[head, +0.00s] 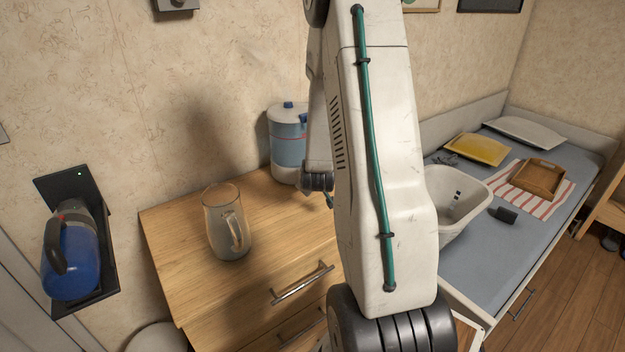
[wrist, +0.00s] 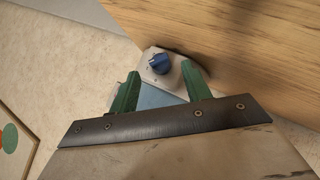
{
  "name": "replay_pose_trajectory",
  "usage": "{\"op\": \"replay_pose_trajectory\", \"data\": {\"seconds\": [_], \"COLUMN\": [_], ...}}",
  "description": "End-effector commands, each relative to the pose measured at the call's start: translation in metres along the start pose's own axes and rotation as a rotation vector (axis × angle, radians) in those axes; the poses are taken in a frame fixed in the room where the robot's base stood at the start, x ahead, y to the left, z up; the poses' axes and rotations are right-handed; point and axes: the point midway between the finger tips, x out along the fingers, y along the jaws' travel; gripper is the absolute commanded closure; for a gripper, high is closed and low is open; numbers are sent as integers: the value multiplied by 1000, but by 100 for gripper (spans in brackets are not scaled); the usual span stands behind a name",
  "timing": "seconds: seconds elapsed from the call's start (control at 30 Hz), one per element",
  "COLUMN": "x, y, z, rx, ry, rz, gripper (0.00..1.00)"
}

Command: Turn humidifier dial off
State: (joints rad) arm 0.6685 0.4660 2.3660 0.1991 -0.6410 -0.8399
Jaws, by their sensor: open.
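The humidifier (head: 287,150) stands on the wooden dresser against the wall in the head view. It has a white lid with a small blue knob, a blue-tinted tank and a white base. In the wrist view a blue dial (wrist: 160,63) sits on a pale panel (wrist: 152,76), just beyond the fingertips and between them as seen. My gripper (wrist: 162,82) has its two green fingers spread apart with nothing between them. I cannot tell whether a finger touches the panel. In the head view my arm hides part of the humidifier and most of the gripper.
A glass pitcher (head: 226,222) stands on the dresser (head: 180,260) left of the humidifier. A blue kettle-like jug (head: 72,255) sits on a black wall holder at the left. A white basket (head: 455,203) and a wooden tray (head: 538,178) are on the bed at the right.

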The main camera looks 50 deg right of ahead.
Motion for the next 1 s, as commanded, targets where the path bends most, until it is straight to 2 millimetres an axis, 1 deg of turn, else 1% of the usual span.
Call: {"op": "replay_pose_trajectory", "data": {"seconds": [0.03, 0.1, 0.23, 0.37, 0.57, 0.67, 0.7, 0.73, 0.9, 1.0], "x": [9, 18, 30, 35, 35, 35, 35, 35, 35, 35], "y": [-1, -1, -1, 0, 0, 0, 0, -1, -2, -4], "z": [1, 0, 0, 0, 0, 0, 0, 0, 0, 0], "rx": [0, -1, -1, 0, 0, 0, 0, 0, -7, -46], "ry": [-1, -1, 0, 1, 1, 1, 1, 1, 2, 7], "rz": [-1, -2, -2, -2, -2, -2, -2, -2, 4, 46], "gripper": [52, 52, 52, 52, 52, 77, 88, 95, 95, 95]}}
